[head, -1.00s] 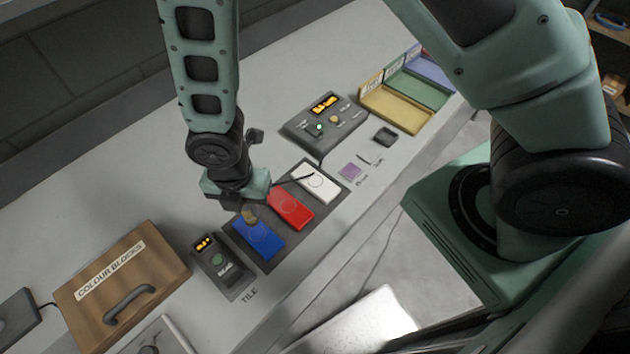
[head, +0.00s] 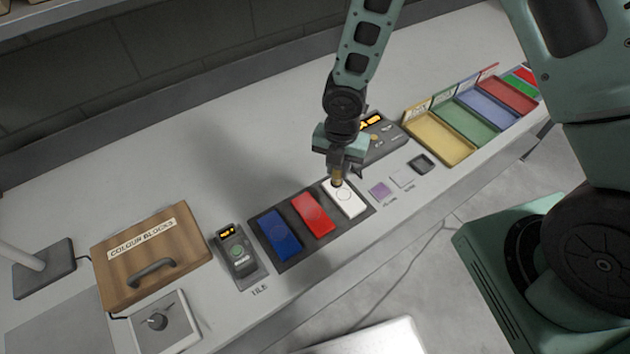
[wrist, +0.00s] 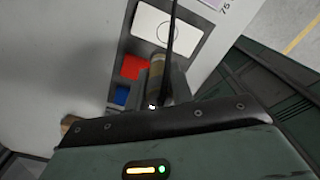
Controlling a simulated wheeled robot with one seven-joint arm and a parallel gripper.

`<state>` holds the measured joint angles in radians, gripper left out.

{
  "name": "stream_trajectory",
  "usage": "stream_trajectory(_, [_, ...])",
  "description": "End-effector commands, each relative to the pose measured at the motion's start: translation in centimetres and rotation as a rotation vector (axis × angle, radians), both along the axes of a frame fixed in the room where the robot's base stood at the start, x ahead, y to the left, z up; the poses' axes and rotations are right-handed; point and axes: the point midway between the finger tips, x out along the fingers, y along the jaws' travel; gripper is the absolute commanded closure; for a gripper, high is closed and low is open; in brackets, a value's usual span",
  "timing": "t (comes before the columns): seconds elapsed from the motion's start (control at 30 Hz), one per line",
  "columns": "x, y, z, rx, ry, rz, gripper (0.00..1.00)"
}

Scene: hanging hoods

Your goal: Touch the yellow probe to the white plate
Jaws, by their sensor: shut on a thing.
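The white plate (head: 347,201) lies at the right end of a dark tray (head: 262,217), beside a red plate (head: 311,215) and a blue plate (head: 279,237). My gripper (head: 338,176) is over the upper part of the white plate, shut on the yellow probe (head: 337,183). The probe points down at the white plate; I cannot tell whether its tip touches. In the wrist view the probe (wrist: 155,80) stands between the fingers, with a dark cable in front, and the white plate (wrist: 152,22) shows beyond it. Part of the plate is hidden.
A meter box (head: 383,140) with a lit display stands behind my gripper. A small display unit (head: 238,254) and a wooden colour-blocks box (head: 150,250) are to the left. Coloured trays (head: 440,138) stand at the right. The counter behind the plates is clear.

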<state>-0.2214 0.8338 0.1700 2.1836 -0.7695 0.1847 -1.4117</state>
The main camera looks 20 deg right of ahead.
Motion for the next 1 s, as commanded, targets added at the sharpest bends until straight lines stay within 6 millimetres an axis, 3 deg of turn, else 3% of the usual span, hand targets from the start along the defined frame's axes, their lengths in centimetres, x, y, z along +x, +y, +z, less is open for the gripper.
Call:
stream_trajectory(0.2, [0.8,-1.9,-0.1,0.003,-0.001,0.005,1.00])
stream_trajectory(0.47, [0.8,-2.0,-1.7,0.003,-0.001,0.006,1.00])
stream_trajectory(0.8, [0.8,-2.0,-5.2,0.002,-0.002,0.007,1.00])
stream_trajectory(1.0, [0.8,-1.9,-6.1,0.002,-0.002,0.006,1.00])
